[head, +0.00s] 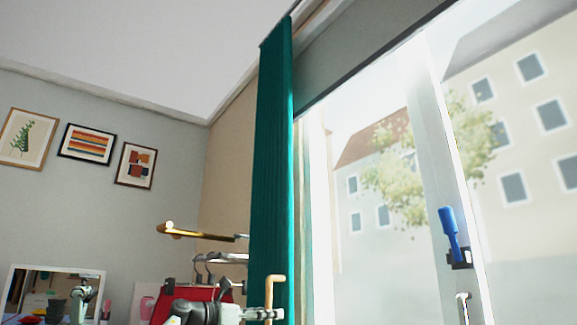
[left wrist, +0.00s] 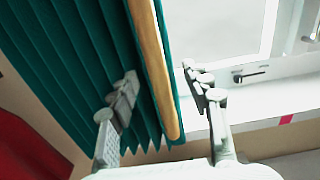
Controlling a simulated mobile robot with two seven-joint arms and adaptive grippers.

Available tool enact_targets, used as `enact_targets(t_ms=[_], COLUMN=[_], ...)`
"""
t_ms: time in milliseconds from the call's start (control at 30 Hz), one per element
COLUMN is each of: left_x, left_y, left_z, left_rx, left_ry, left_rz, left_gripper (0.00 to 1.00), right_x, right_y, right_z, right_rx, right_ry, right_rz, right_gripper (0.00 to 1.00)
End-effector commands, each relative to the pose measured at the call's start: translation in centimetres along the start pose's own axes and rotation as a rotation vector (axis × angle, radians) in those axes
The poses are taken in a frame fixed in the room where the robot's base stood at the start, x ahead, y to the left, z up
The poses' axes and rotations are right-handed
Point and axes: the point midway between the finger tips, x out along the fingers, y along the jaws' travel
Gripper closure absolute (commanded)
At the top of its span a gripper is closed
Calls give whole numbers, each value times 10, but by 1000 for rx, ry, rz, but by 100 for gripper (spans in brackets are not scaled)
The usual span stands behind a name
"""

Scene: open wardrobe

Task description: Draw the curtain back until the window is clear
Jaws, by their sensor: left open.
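The teal curtain (head: 270,160) hangs gathered in a narrow bundle at the left edge of the window (head: 385,190), and the glass to its right is uncovered. A pale wooden bar (left wrist: 155,70) runs along the curtain's edge in the left wrist view, and its end also shows low in the head view (head: 274,291). My left gripper (left wrist: 163,95) is open, with one finger over the curtain folds and the other on the window side. The bar lies between the fingers in the picture; I cannot tell whether they touch it. My right gripper is not in view.
A brass rail (head: 200,233) and hangers with a red garment (head: 185,303) are left of the curtain. A mirror (head: 52,292) stands at lower left, below framed pictures.

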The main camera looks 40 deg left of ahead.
Motion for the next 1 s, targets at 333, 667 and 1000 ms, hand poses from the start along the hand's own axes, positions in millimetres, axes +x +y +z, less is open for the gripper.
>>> enact_targets(t_ms=[333, 667, 1000], left_x=[0, -25, -59], left_y=[0, 1, 0], left_z=[0, -3, -2], left_rx=[0, 3, 2], left_ry=[0, 0, 1], left_rz=[0, 3, 2], left_gripper=[52, 52, 52], right_x=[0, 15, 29], right_y=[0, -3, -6], right_z=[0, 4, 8], right_rx=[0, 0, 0], right_ry=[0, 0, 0], right_rz=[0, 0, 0], right_gripper=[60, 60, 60])
